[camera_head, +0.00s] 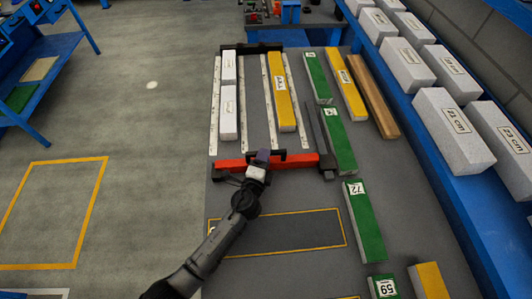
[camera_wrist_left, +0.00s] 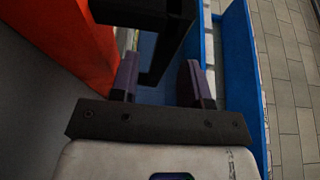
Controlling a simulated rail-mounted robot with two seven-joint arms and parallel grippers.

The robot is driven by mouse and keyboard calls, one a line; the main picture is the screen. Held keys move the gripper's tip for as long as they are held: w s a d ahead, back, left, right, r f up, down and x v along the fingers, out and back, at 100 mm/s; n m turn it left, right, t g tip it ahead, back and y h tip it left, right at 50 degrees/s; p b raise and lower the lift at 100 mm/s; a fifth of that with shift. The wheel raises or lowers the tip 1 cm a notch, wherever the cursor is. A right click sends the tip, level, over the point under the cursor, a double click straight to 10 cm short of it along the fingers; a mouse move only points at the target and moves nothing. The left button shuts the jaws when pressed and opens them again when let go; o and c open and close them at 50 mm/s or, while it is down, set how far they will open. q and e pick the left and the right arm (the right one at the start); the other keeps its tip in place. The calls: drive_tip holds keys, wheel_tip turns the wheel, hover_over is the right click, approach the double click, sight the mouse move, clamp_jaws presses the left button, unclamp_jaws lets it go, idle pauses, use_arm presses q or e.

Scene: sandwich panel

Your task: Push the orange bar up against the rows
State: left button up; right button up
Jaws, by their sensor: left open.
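The orange bar (camera_head: 232,164) lies across the panel table, just below the near ends of the rows. The rows hold two white blocks (camera_head: 228,112) and a long yellow block (camera_head: 281,92) between pale rails (camera_head: 247,110). A gap shows between the blocks' near ends and the bar. My left gripper (camera_head: 262,157) is at the middle of the bar. In the left wrist view its open fingers (camera_wrist_left: 163,80) stand either side of a black handle (camera_wrist_left: 158,45), with the orange bar (camera_wrist_left: 62,35) at left. Contact cannot be told. My right gripper is not in view.
Green blocks (camera_head: 337,140), another yellow block (camera_head: 346,85) and a brown block (camera_head: 375,95) lie right of the rows. A dark stop bar (camera_head: 250,49) closes the far end. A blue shelf (camera_head: 430,150) with white blocks runs along the right.

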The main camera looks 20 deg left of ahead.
use_arm(q)
drive_tip(key=shift+w, duration=1.25)
clamp_jaws()
